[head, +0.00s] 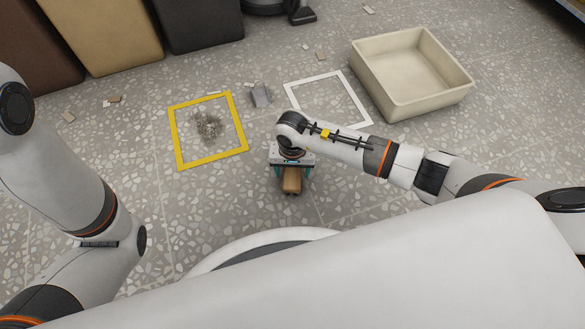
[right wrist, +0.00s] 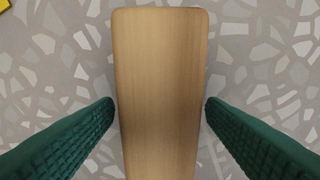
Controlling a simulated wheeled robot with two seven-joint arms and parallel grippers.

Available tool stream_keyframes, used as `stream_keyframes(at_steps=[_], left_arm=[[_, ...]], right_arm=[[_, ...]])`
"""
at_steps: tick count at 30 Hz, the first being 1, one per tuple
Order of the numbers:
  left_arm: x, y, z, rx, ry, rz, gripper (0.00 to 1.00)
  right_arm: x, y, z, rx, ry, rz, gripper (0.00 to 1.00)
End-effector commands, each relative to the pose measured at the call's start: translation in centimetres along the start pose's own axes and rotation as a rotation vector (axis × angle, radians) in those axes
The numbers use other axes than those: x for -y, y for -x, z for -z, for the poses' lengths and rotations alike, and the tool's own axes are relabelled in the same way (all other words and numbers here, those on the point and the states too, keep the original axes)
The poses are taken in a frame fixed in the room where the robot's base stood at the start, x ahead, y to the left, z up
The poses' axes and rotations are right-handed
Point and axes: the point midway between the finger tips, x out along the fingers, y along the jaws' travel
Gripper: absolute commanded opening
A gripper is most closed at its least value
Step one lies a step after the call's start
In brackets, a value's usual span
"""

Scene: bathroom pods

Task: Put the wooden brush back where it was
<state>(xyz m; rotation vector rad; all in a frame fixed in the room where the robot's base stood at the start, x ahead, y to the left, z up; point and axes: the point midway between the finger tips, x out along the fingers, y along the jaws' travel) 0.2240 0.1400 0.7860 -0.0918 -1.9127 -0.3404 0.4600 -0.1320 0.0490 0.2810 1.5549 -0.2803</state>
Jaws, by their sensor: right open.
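The wooden brush (head: 292,182) lies on the speckled floor just in front of my base. In the right wrist view its flat wooden top (right wrist: 161,80) fills the middle of the picture. My right gripper (head: 291,172) points down over the brush. Its green fingers (right wrist: 160,108) stand open on either side of the wood, with a small gap on each side. My left arm comes in at the left of the head view, but its gripper is out of sight.
A yellow frame (head: 242,128) surrounds a grey dust pile (head: 208,127). A white frame (head: 297,104) lies to its right, with a small grey object (head: 261,95) between them. A beige bin (head: 405,112) stands at the back right. Small chips lie scattered about. Large boxes (head: 110,32) stand at upper left.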

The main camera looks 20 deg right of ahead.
Motion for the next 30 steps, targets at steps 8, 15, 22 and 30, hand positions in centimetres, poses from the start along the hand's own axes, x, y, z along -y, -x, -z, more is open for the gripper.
stream_keyframes(at_steps=[8,15,22,30], left_arm=[[-1.0,-4.6,1.6,-0.001,0.000,0.000,0.36],[-1.5,-7.1,2.5,0.001,-0.001,0.000,0.36],[-1.7,-6.5,3.3,-0.029,0.003,-0.012,0.36],[-1.7,-6.2,3.5,-0.034,0.003,-0.011,0.36]], right_arm=[[0.0,6.4,-0.1,0.004,0.001,0.000,0.65],[0.0,10.4,-0.1,0.003,0.001,0.000,0.65],[0.0,11.5,-0.1,0.001,-0.001,0.001,0.65],[-0.9,11.9,0.4,-0.014,-0.013,-0.032,0.65]])
